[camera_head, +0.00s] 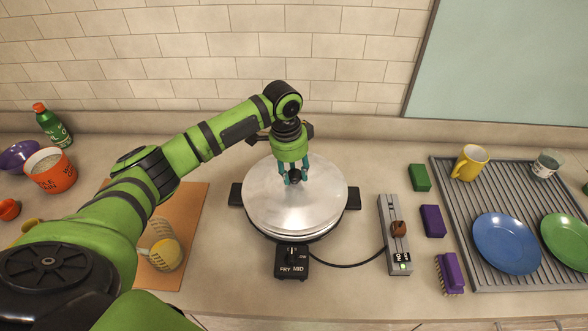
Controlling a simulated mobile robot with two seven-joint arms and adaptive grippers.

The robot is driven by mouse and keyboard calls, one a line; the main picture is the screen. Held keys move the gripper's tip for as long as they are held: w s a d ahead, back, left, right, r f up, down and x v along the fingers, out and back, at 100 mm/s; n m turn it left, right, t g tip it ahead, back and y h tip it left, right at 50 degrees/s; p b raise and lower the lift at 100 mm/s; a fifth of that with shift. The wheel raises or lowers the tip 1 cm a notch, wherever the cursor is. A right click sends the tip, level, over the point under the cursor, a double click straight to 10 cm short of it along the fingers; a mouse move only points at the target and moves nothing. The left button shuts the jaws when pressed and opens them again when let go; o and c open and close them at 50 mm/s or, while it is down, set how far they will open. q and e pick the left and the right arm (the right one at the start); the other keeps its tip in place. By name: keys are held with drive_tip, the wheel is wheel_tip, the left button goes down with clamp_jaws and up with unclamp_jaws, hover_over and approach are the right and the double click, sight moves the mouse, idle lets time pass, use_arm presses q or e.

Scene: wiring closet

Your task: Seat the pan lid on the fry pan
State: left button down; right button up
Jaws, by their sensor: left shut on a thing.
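The pan lid (294,215) is a large round silver disc with a dark knob at its middle. It lies over the fry pan (314,238), a dark round electric pan with black side handles and a control box at the front. Only the pan's rim, handles and front show; the lid hides its inside. I cannot tell whether the lid rests fully on the rim. My left gripper (294,179) points down over the lid's centre, its teal fingers shut on the knob. My right gripper is not in view.
A power strip (395,240) with a cable to the pan lies to the right. A brown board (193,215) lies left under my arm.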

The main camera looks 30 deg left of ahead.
use_arm(q)
drive_tip(key=shift+f, duration=0.75)
idle(0.3)
drive_tip(key=c, duration=1.1)
unclamp_jaws()
drive_tip(key=shift+f, duration=0.1)
drive_tip(key=o, duration=0.5)
drive_tip(key=shift+o, duration=0.2)
drive_tip(key=shift+s+r+p, duration=0.15)
drive_tip(key=shift+r+p, duration=0.45)
drive_tip(key=shift+r, duration=0.9)
drive_tip(key=shift+a+r, duration=0.1)
drive_tip(key=shift+r, duration=0.15)
drive_tip(key=shift+s+a+r, duration=0.1)
drive_tip(key=shift+r, duration=1.05)
drive_tip(key=shift+s+a+r, duration=0.1)
drive_tip(key=shift+r, duration=1.05)
drive_tip(key=shift+s+f, duration=0.1)
drive_tip(key=shift+f, duration=0.05)
